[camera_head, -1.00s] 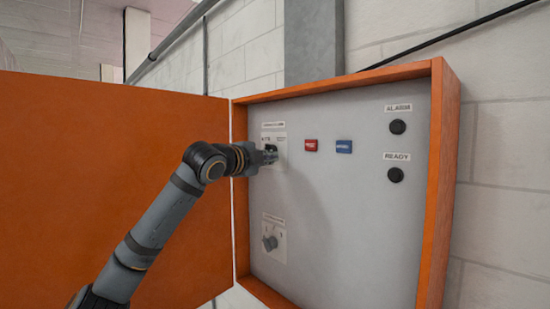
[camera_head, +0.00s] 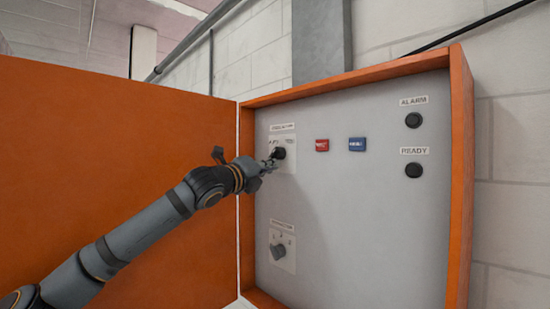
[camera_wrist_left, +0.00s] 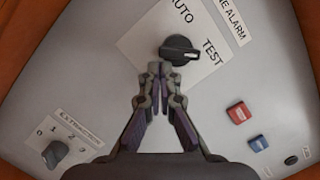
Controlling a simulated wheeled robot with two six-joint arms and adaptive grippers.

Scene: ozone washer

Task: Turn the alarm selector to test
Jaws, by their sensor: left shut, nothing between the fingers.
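The alarm selector (camera_head: 279,153) is a black rotary knob on a white plate in the upper left of the grey panel. In the left wrist view the knob (camera_wrist_left: 180,48) has AUTO above it and TEST to its right. A pale mark on the knob's right end faces the TEST word. My left gripper (camera_head: 269,166) is shut and empty, just below and in front of the knob. In the left wrist view its fingertips (camera_wrist_left: 160,68) overlap the knob's lower-left edge; I cannot tell whether they touch. My right gripper is not in view.
A second selector (camera_head: 278,252) sits lower on the panel. Red (camera_head: 322,145) and blue (camera_head: 357,144) buttons are right of the alarm selector, with black round ALARM (camera_head: 413,120) and READY (camera_head: 413,171) fittings farther right. The open orange door (camera_head: 110,170) stands at left.

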